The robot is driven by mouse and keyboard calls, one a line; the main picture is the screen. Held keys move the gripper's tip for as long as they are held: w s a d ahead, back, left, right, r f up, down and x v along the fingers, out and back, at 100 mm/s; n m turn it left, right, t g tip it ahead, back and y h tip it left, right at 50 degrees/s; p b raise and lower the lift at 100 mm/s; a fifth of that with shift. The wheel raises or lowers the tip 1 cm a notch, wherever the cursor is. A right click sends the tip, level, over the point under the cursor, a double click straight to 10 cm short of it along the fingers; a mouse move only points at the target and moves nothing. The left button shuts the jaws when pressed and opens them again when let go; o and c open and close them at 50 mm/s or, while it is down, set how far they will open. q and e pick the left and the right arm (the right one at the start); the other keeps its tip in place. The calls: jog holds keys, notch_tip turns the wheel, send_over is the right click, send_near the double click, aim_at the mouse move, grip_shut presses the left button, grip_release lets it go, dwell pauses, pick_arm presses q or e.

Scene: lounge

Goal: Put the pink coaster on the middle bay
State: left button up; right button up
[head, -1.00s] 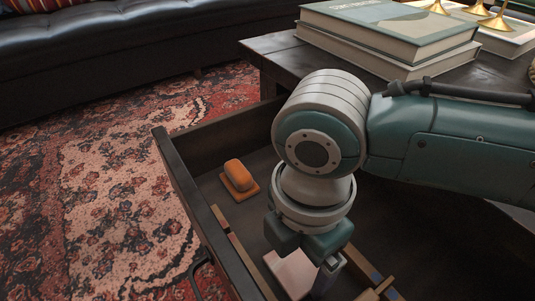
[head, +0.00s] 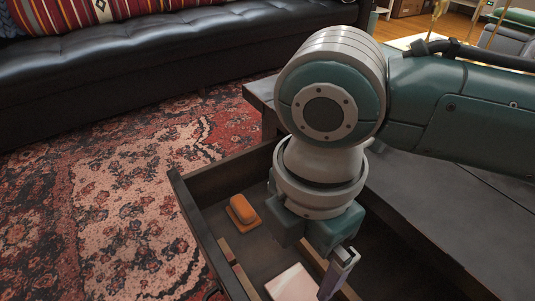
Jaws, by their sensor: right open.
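The pink coaster (head: 291,285) is a pale pink square low in the open drawer (head: 189,205), cut by the bottom edge of the view. It lies flat between two wooden dividers (head: 237,272); I cannot tell whether it rests fully on the floor of that middle bay. My right gripper (head: 333,276) points down just right of the coaster. It is open, and one finger shows beside the coaster while the other is mostly hidden. No hold on the coaster shows. My left gripper is not in view.
An orange block-like item on an orange base (head: 243,209) sits in the drawer's far left part. The dark table top (head: 425,205) lies to the right behind my arm. A black sofa (head: 150,75) and a patterned rug (head: 110,190) are beyond the drawer.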

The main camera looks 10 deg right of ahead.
jog(key=s+a+r+m+t+y, duration=0.1)
jog(key=s+a+r+m+y, duration=0.15)
jog(key=s+a+m, duration=0.35)
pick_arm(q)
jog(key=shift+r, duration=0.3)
pick_arm(e)
jog(key=s+d+r+m+t+h, duration=0.1)
jog(key=s+d+m, duration=0.1)
jog(key=d+m, duration=0.5)
jog(key=s+d+r+m+t+h, duration=0.1)
jog(key=s+d+m, duration=0.2)
jog(key=d+m, duration=0.4)
jog(key=shift+s+d+t, duration=0.2)
jog(key=shift+d+t, duration=0.1)
jog(key=shift+d, duration=0.5)
